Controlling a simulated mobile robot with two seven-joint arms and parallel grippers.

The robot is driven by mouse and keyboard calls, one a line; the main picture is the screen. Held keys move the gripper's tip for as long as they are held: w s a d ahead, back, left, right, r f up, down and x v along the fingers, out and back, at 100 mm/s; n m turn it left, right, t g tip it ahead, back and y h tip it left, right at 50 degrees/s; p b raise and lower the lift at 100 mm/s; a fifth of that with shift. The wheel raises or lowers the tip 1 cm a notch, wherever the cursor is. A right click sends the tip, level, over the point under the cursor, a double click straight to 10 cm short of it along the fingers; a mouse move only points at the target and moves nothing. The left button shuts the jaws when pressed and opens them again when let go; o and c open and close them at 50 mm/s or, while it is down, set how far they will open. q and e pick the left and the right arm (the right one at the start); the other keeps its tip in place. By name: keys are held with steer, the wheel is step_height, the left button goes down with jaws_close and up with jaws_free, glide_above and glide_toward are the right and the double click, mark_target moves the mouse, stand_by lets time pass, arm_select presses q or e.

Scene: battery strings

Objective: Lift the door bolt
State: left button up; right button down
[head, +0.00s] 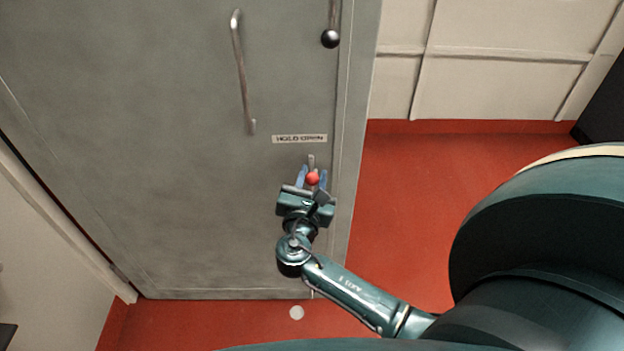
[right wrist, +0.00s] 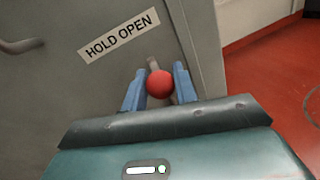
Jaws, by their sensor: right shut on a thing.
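The door bolt shows as a red knob (head: 313,178) on a short metal rod, low on the grey door (head: 170,150) near its right edge. A "HOLD OPEN" label (head: 300,139) is on the door just above it. My right gripper (head: 312,177) is at the bolt, with its blue fingers on either side of the knob. In the right wrist view the red knob (right wrist: 160,84) sits between the two blue fingers (right wrist: 159,88), and the gripper is shut on it. The bolt's lower part is hidden behind the gripper. My left gripper is not in view.
A long vertical pull handle (head: 241,75) is higher on the door. A lever with a black ball (head: 330,38) is near the door's top right edge. The red floor (head: 410,200) is clear right of the door. A pale round spot (head: 296,313) is on the floor below.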

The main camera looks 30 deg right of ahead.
steer(key=shift+r, duration=0.4)
steer(key=c, duration=1.3)
jaws_free()
steer(key=shift+c, duration=0.2)
steer(key=shift+o, duration=1)
steer(key=shift+f, duration=0.2)
steer(key=shift+s, duration=0.1)
